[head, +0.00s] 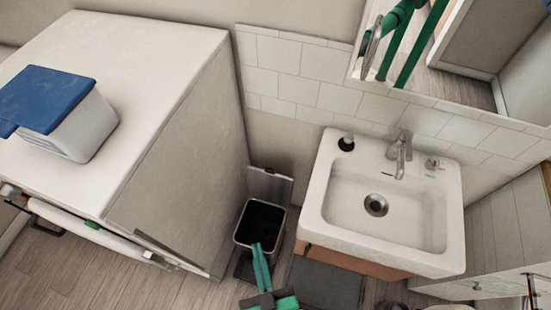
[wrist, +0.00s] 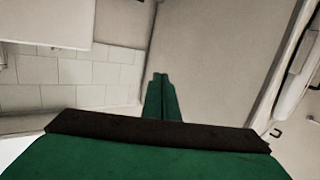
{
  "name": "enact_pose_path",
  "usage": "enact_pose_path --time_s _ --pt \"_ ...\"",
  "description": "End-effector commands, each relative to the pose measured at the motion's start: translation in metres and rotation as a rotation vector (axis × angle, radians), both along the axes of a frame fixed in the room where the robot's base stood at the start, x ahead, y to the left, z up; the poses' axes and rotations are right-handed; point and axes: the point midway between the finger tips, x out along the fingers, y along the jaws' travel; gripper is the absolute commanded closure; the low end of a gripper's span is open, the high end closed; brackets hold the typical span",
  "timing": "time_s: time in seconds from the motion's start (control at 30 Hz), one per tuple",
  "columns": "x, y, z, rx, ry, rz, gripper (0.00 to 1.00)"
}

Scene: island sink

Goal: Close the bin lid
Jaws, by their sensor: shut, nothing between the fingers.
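The bin (head: 260,225) stands on the floor between the white cabinet and the sink, with its dark inside showing. Its lid (head: 270,185) is up, raised at the back against the wall. My gripper (head: 258,246) is green, with its two fingers together and empty, and in the head view it overlaps the bin's front edge. I cannot tell whether it touches the bin. In the wrist view the shut fingers (wrist: 160,78) point toward a pale surface, and neither the bin nor its lid can be made out there.
A white cabinet (head: 180,150) with a front bar handle stands left of the bin, a blue-lidded container (head: 75,120) on top. The sink (head: 330,225) juts out on the right, above a dark mat (head: 325,283). A mirror hangs at upper right.

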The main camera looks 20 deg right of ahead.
Motion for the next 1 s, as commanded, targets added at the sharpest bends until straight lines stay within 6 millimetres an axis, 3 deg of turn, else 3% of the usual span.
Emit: enact_pose_path --time_s 0.1,0.47,0.67,1.0 --pt "0.043 -0.012 0.004 -0.037 -0.055 -0.027 1.0" --pt "0.166 -0.06 0.016 -0.126 -0.121 -0.121 1.0" --pt "0.231 -0.089 -0.014 -0.109 -0.008 -0.171 1.0" --pt "0.316 -0.14 -0.09 0.024 0.346 -0.294 1.0"
